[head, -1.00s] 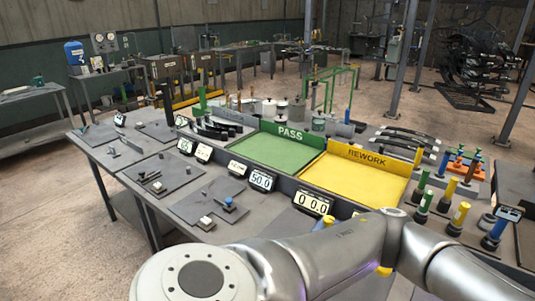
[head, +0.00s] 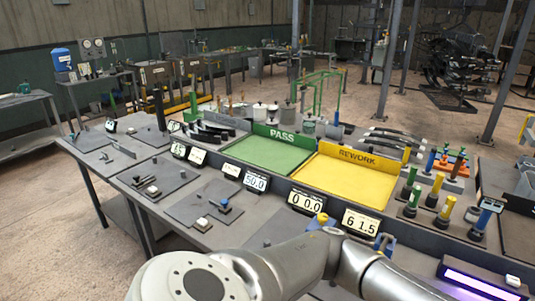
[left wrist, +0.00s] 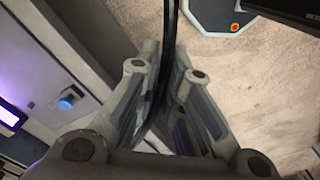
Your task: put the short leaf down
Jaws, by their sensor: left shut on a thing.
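In the left wrist view my left gripper (left wrist: 165,65) is shut on a thin, dark, slightly curved strip, which looks like the leaf (left wrist: 168,22). The strip runs from between the fingers up past the top edge of the picture, so its far end is hidden. Whether it is the short one cannot be told. Pale, speckled floor lies to the right behind the gripper, and a grey bench edge to the left. Neither gripper shows in the head view; only a grey arm of mine crosses its bottom.
The head view shows a green PASS tray (head: 270,155) and a yellow REWORK tray (head: 345,182), both empty. Dark curved leaves (head: 208,133) lie left of PASS, others (head: 390,142) behind REWORK. Digital displays (head: 361,222) line the bench front. Coloured posts (head: 445,212) stand at right.

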